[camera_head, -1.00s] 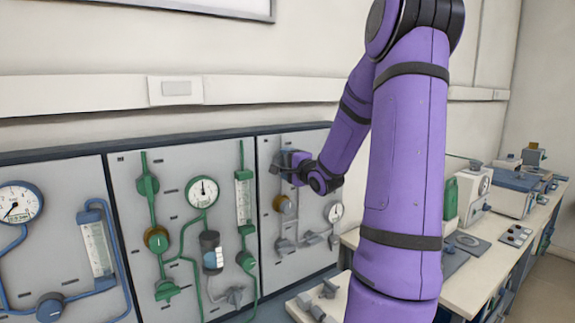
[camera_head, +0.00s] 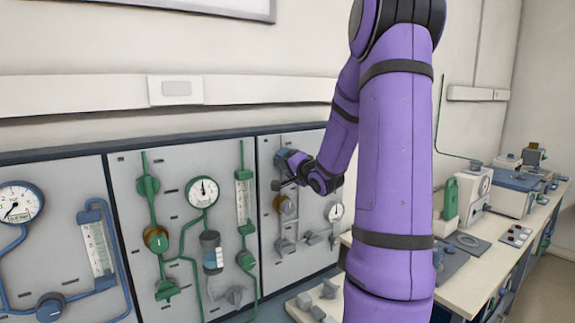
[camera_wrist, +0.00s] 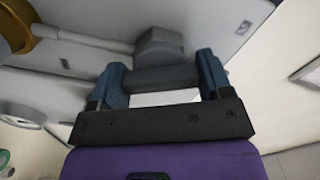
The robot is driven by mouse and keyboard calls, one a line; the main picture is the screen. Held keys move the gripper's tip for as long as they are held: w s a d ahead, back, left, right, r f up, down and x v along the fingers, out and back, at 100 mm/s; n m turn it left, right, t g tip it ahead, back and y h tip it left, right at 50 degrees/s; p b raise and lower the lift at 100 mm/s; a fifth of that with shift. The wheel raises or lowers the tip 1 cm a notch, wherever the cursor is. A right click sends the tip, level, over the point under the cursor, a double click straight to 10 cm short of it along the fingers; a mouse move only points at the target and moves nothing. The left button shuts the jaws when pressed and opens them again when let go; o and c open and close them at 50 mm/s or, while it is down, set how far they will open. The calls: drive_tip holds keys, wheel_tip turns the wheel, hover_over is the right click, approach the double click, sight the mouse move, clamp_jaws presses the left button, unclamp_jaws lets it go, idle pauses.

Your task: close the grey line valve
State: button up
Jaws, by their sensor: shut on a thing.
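The grey line valve sits at the top of the grey line on the right-hand panel (camera_head: 262,230). In the wrist view its grey body (camera_wrist: 160,47) is joined to a pipe, and its dark grey handle (camera_wrist: 160,78) lies between my fingers. My gripper (camera_wrist: 162,70) has blue fingers, one at each end of the handle, and is shut on it. In the head view my gripper (camera_head: 287,164) is at the panel's upper left and partly hides the valve. I cannot tell how far the handle is turned.
A brass-coloured regulator (camera_head: 286,205) sits just below my gripper, and a round gauge (camera_head: 334,212) is to its right. The green line panel (camera_head: 180,240) adjoins on the left. A bench (camera_head: 480,262) with instruments stands to the right.

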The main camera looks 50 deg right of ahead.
drive_tip(key=n, duration=0.6)
drive_tip(key=shift+n, duration=0.3)
drive_tip(key=n, duration=0.5)
drive_tip(key=shift+n, duration=0.4)
drive_tip(key=o, duration=0.9)
drive_tip(key=v, duration=1.1)
drive_tip(key=shift+d+f, duration=0.1)
drive_tip(key=shift+w, duration=0.1)
